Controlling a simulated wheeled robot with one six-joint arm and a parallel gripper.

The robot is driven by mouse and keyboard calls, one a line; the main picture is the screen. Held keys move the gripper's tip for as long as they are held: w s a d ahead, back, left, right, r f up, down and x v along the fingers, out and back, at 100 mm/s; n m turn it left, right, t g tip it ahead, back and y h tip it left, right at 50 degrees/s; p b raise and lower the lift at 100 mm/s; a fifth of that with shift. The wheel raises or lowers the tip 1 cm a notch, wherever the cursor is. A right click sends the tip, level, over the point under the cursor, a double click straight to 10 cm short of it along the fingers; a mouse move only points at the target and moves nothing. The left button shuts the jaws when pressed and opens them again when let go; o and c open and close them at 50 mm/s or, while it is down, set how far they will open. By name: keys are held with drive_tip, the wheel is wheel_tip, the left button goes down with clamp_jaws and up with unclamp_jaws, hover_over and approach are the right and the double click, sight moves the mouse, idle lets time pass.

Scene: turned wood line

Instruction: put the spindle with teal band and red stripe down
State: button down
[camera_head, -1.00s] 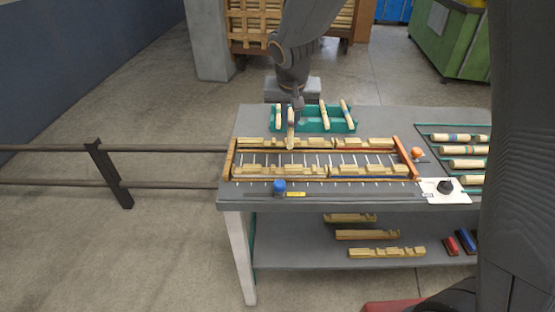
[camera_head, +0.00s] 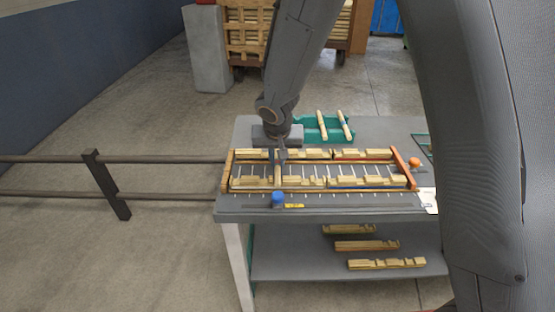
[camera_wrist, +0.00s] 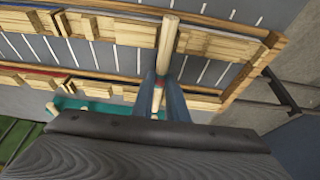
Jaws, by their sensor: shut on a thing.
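The spindle (camera_wrist: 168,36) is a pale turned wood rod. In the wrist view a small red mark shows on it between my fingers; I cannot make out its teal band. My gripper (camera_wrist: 160,88) is shut on it. In the head view my gripper (camera_head: 280,158) is over the left part of the wooden rack (camera_head: 226,172), with the spindle (camera_head: 278,173) below it, running front to back across the notched rails. I cannot tell whether it rests in the notches.
A teal tray (camera_head: 308,136) behind the rack holds spindles, partly hidden by my arm. A blue knob (camera_head: 278,197) stands at the rack's front and an orange knob (camera_head: 414,162) at its right. Notched wooden pieces (camera_head: 366,245) lie on the lower shelf.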

drive_tip(key=shift+f+b, duration=0.25)
drive_tip(key=shift+b, duration=0.1)
drive_tip(key=c, duration=1.7)
unclamp_jaws()
drive_tip(key=shift+c, duration=0.2)
drive_tip(key=shift+r, duration=0.1)
drive_tip(key=shift+r+p, duration=0.45)
drive_tip(key=b+v, duration=0.1)
drive_tip(key=v, duration=1)
drive_tip(key=s+d+f+g, duration=0.1)
drive_tip(key=s+d+f, duration=0.2)
drive_tip(key=s+d, duration=0.5)
drive_tip(key=s+d+f+g, duration=0.2)
drive_tip(key=s+d+f, duration=0.1)
drive_tip(key=s+d, duration=0.6)
drive_tip(key=shift+s+d, duration=0.2)
drive_tip(key=shift+s, duration=0.65)
